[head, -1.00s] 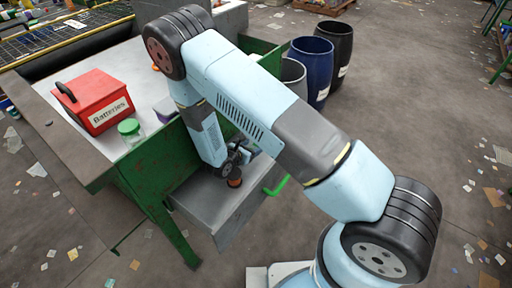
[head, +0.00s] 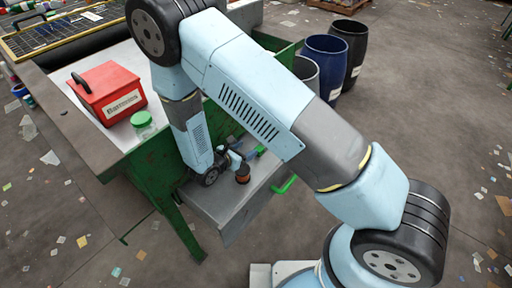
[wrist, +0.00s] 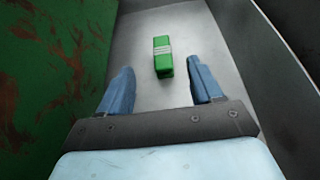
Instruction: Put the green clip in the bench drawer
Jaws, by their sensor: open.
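The green clip (wrist: 163,57), a small block with a pale band, lies on the grey floor of the open bench drawer (wrist: 140,32) in the wrist view. My gripper (wrist: 160,68) is open, with its blue fingers low in the drawer on either side of the clip's near end. A gap shows on each side, and nothing is held. In the head view my gripper (head: 250,156) is inside the pulled-out drawer (head: 222,205), partly hidden by my arm. A small green bit, apparently the clip (head: 261,150), shows by the fingers.
A dark and orange-brown round object (head: 243,175) shows in the drawer beside my wrist. On the bench stand a red batteries box (head: 108,93) and a green-lidded jar (head: 143,124). Barrels (head: 326,66) stand behind.

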